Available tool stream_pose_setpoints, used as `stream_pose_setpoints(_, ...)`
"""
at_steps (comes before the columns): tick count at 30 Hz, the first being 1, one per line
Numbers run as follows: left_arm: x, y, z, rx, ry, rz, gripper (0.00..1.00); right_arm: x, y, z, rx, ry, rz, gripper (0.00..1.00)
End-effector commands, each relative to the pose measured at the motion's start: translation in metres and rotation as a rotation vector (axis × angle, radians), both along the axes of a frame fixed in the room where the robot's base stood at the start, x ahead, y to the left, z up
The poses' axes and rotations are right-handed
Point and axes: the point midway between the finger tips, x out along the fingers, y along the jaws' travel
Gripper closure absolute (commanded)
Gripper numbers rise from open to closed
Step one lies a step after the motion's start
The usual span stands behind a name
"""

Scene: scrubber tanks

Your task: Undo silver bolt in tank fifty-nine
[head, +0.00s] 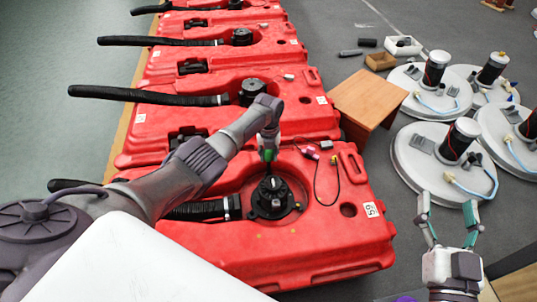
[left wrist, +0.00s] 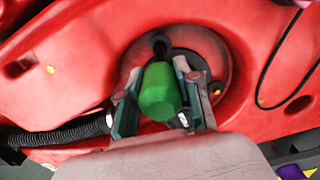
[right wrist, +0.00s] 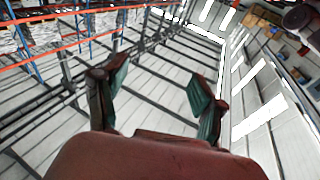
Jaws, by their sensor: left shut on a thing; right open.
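The red tank (head: 330,250) with a label reading 59 (head: 371,209) lies in front of me, with a black round fitting (head: 272,198) on top. My left gripper (head: 268,146) is above this fitting, shut on a green-handled tool (left wrist: 160,92). The tool's dark end points toward the fitting; I cannot tell whether it touches. The silver bolt cannot be made out clearly; the tool and fingers partly cover the fitting. My right gripper (head: 447,207) is open and empty, right of the tank; its spread fingers also show in the right wrist view (right wrist: 160,88).
More red tanks (head: 235,112) with black hoses (head: 150,96) stretch away behind. A cable with a pink connector (head: 310,152) lies on this tank. A wooden stool (head: 368,98) and several round white lids (head: 425,155) with cylinders stand on the floor to the right.

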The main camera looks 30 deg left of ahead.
Motion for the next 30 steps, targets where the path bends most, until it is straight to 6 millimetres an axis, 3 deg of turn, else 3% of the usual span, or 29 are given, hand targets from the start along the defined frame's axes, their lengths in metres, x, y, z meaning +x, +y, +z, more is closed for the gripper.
stream_pose_setpoints(21, -0.001, 0.0, 0.003, -0.002, 0.0, 0.809, 1.0, -0.012, -0.015, -0.076, -0.114, 0.446, -0.028, 0.3)
stream_pose_setpoints(30, -0.001, 0.001, 0.002, -0.001, -0.001, 0.895, 1.0, -0.015, -0.016, -0.082, -0.122, 0.48, -0.03, 0.3)
